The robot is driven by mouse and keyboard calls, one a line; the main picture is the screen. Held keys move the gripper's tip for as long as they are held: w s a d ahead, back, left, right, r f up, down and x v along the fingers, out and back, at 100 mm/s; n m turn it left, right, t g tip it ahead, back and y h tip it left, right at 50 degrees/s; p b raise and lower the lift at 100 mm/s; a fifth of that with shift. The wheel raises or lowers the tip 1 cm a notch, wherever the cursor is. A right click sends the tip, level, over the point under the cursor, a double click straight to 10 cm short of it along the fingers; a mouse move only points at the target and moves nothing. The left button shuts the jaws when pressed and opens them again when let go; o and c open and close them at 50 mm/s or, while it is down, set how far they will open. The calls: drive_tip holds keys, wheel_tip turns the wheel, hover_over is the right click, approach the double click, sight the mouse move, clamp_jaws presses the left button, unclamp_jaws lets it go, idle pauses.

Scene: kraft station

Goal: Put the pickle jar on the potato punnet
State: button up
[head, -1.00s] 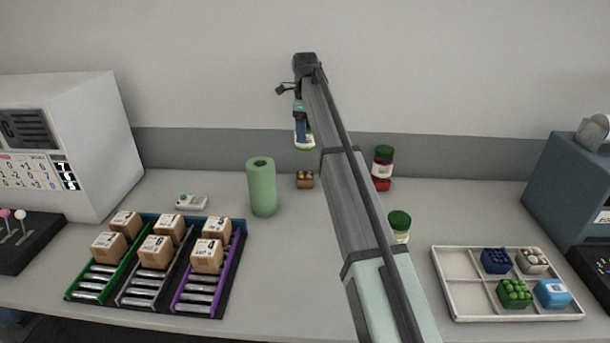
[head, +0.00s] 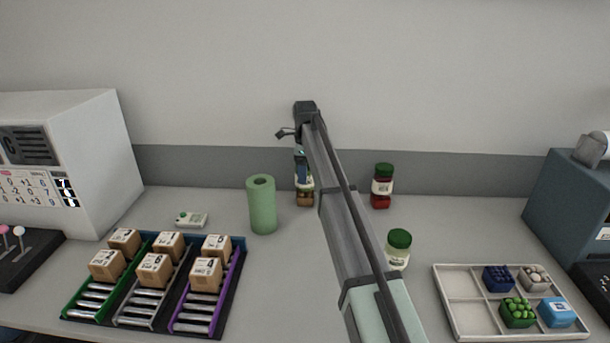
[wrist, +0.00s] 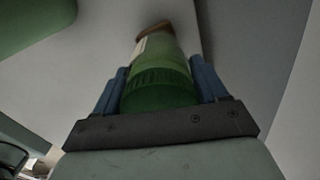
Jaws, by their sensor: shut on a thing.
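The pickle jar (wrist: 157,70), greenish with a green lid, is held between the blue fingers of my gripper (wrist: 158,90) in the wrist view. In the head view my gripper (head: 302,165) points down, shut on the jar (head: 307,182), which is partly hidden by the fingers. The potato punnet (head: 305,200), small and brown, stands on the counter directly below the jar. The jar's bottom appears at the punnet's top; I cannot tell whether they touch. A brown bit of the punnet (wrist: 153,27) shows beyond the jar in the wrist view.
A green paper roll (head: 261,206) stands close left of the punnet. A red jar (head: 382,187) and a pale jar with a green lid (head: 398,250) stand to the right. A divided tray (head: 459,311) is at right, a box rack (head: 237,290) at left.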

drive_tip(key=shift+f, duration=0.65)
drive_tip(key=shift+f, duration=0.15)
drive_tip(key=o, duration=1.4)
drive_tip(key=shift+o, duration=0.2)
wheel_tip(320, 180, up, 12)
drive_tip(key=shift+r, duration=0.15)
